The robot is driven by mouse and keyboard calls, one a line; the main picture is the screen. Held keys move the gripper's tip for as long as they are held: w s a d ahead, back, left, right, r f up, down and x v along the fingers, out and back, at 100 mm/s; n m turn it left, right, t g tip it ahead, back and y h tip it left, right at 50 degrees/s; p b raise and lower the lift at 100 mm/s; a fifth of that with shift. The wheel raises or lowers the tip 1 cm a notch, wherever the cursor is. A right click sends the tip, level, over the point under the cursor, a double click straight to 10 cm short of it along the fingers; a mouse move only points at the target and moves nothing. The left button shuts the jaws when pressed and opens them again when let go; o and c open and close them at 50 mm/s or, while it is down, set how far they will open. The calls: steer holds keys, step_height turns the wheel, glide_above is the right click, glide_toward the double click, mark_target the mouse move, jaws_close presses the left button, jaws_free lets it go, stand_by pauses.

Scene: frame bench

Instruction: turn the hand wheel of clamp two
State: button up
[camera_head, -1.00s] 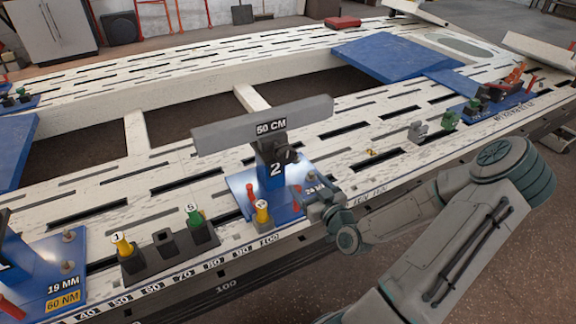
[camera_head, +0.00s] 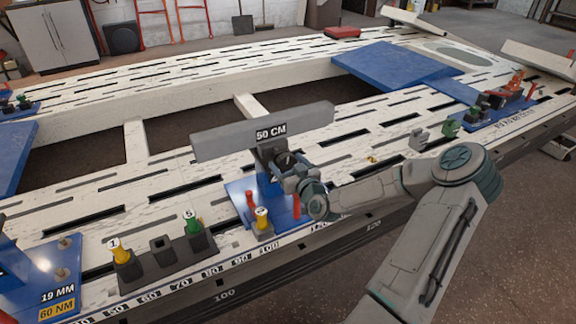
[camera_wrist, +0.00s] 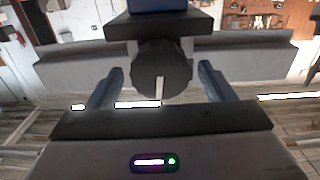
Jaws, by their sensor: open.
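Clamp two (camera_head: 268,188) is a blue post on a blue base plate, topped by a long grey bar labelled 50 CM (camera_head: 225,138). In the head view its dark hand wheel (camera_head: 284,160) is partly covered by my gripper (camera_head: 292,172), which is right up at the clamp's near side. In the wrist view the black knobbed wheel (camera_wrist: 165,70), with a pale mark on its face, appears between the two fingers of my open gripper (camera_wrist: 160,84). A gap shows on each side of the wheel, so neither finger appears to touch it.
A yellow-topped piece (camera_head: 262,221) and red pins (camera_head: 297,205) stand on or by the clamp's base. A dark rack (camera_head: 160,262) with yellow and green pieces is at the left. Green and grey parts (camera_head: 450,129) stand to the right on the slotted bench.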

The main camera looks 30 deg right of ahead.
steer(key=c, duration=1)
